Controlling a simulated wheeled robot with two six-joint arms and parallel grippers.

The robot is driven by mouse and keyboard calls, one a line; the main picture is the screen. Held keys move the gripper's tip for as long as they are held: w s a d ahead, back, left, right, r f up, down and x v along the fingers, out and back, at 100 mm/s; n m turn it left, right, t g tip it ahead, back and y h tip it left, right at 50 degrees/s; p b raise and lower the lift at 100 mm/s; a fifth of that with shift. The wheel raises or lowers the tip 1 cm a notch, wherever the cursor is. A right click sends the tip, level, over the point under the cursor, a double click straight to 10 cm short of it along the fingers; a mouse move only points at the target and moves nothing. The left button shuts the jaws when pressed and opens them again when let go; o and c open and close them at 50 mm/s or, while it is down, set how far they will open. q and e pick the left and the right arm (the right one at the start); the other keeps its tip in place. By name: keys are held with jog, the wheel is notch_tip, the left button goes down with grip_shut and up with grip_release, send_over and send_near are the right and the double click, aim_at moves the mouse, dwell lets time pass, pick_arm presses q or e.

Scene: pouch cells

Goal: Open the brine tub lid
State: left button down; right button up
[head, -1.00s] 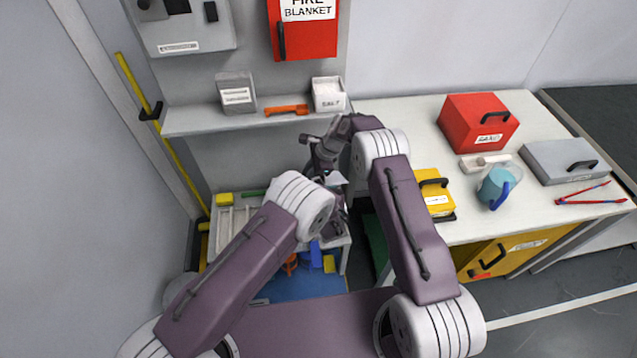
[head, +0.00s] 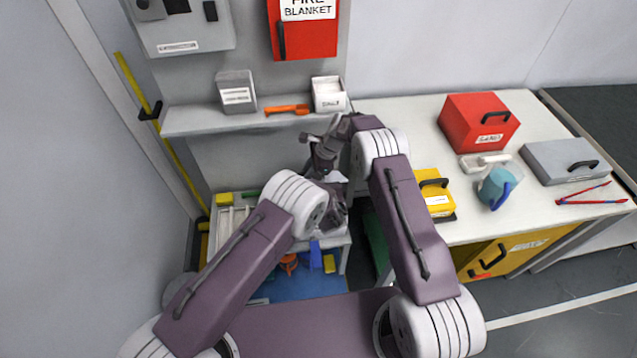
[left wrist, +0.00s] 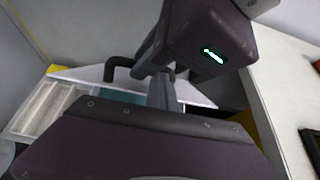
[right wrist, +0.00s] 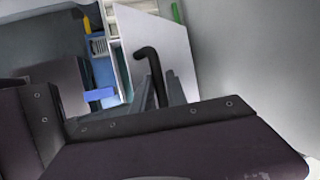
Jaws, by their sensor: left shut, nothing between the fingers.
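The tub lid is a pale flat panel with a black handle. In the right wrist view the lid (right wrist: 162,35) looks tilted, and its handle (right wrist: 150,62) runs down between the fingers of my right gripper (right wrist: 165,92), which look closed on it. The left wrist view shows the lid (left wrist: 85,74), its handle (left wrist: 116,68) and a teal surface (left wrist: 118,92) below; whether that is the tub's wall or inside I cannot tell. My left gripper (left wrist: 163,92) is shut and empty beside the lid. In the head view my arms hide most of the tub.
A shelf (head: 200,121) with a salt box (head: 328,95) and an orange tool (head: 287,110) hangs above. A white tray (head: 228,220) lies left of my grippers.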

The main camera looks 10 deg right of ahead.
pick_arm(q)
jog(key=shift+w+r, duration=0.3)
jog(key=shift+w, duration=0.15)
pick_arm(e)
jog(key=shift+s+d+f, duration=0.1)
jog(key=shift+s+f, duration=0.1)
jog(key=shift+f, duration=0.3)
jog(key=shift+s, duration=0.1)
pick_arm(q)
jog(key=shift+r, duration=0.1)
pick_arm(e)
jog(key=shift+r, duration=0.15)
pick_arm(q)
jog(key=shift+s+a+f, duration=0.1)
jog(key=shift+s+f, duration=0.15)
pick_arm(e)
jog(key=v, duration=0.8)
jog(key=shift+w+r, duration=0.2)
jog(key=shift+w, duration=0.1)
